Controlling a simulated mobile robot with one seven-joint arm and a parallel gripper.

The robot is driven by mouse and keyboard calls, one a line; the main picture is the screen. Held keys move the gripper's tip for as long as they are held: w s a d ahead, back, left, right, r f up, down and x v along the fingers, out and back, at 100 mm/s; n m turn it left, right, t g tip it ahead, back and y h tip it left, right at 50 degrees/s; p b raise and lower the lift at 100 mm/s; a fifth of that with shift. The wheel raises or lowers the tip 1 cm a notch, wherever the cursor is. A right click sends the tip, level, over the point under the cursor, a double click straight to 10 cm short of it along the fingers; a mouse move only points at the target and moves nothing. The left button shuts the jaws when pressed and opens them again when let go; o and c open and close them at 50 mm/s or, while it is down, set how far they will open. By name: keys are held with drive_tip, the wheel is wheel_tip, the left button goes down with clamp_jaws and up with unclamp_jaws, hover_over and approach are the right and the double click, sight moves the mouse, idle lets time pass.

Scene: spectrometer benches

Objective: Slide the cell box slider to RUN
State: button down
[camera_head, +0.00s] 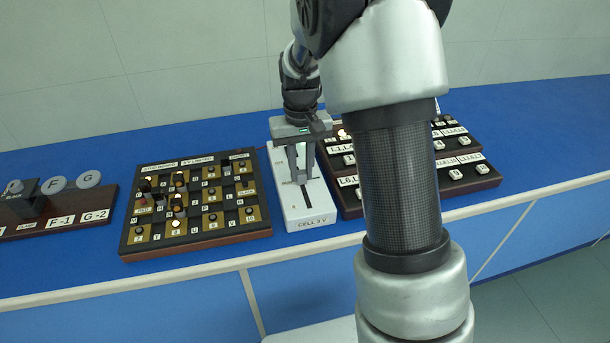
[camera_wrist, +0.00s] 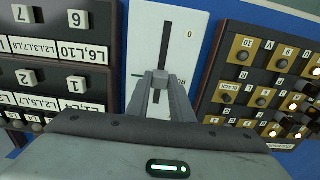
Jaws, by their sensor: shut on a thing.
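The cell box (camera_head: 315,215) is a white box on the blue bench, labelled CELL 3 V at its front end, with a long dark slot in its top. My gripper (camera_head: 299,180) points down over the box, its fingers at the slot. In the wrist view the white top of the cell box (camera_wrist: 143,38) shows the slot running up from my gripper (camera_wrist: 160,80), with a 0 mark beside its far part.
A dark board with tan panels and several plugs (camera_head: 150,240) stands close left of the cell box. A dark switch panel (camera_head: 350,205) with white keys stands close right. Round lettered discs (camera_head: 88,179) sit on a rack at far left.

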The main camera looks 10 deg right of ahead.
sight(301, 171)
drive_tip(key=shift+w, duration=0.5)
drive_tip(key=shift+s, duration=0.1)
drive_tip(key=c, duration=1.6)
unclamp_jaws()
drive_tip(key=shift+o, duration=0.2)
wheel_tip(301, 171, up, 18)
drive_tip(key=p, duration=0.2)
drive_tip(key=shift+f, duration=0.25)
drive_tip(key=shift+s+r, duration=0.1)
